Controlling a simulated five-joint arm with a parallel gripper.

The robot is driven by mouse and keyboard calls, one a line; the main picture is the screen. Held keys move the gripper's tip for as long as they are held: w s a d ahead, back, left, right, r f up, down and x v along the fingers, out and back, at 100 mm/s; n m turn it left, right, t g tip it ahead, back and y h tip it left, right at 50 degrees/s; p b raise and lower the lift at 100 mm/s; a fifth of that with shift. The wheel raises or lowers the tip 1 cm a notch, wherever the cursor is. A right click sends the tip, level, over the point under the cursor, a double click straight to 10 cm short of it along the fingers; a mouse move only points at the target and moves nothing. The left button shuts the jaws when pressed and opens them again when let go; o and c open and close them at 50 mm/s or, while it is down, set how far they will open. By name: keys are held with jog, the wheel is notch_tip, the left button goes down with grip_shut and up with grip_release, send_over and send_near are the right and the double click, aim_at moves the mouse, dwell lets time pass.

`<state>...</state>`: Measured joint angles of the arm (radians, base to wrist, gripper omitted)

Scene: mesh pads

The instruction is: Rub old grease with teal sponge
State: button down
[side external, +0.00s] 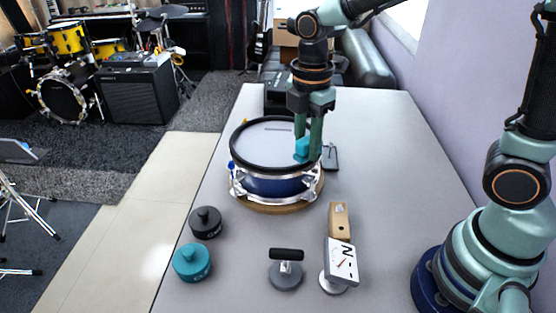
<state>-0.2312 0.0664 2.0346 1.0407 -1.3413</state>
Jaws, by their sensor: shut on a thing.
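My gripper (308,151) points down over the right part of a blue snare drum (270,186) with a pale mesh head. It is shut on the teal sponge (302,148), a small block between its fingers. The sponge is low at the mesh head (262,140), close to the drum's black rim; I cannot tell whether it touches the mesh. No grease mark can be made out on the head at this size. The drum stands on a round wooden base (270,207).
A black weight (206,222) and a teal weight (192,262) stand at front left. A handled grey tool (286,270) and a dial gauge (341,262) stand in front. A small dark item (330,158) lies right of the drum. The table's right side (400,170) is clear.

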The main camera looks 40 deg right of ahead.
jog(key=shift+r, duration=0.8)
jog(key=shift+r, duration=0.1)
jog(key=shift+r, duration=1.4)
jog(key=a+n, duration=0.5)
jog(key=a, duration=0.6)
jog(key=n, duration=0.4)
send_over(239, 274)
notch_tip(239, 274, down, 16)
jog(key=shift+f, duration=2.65)
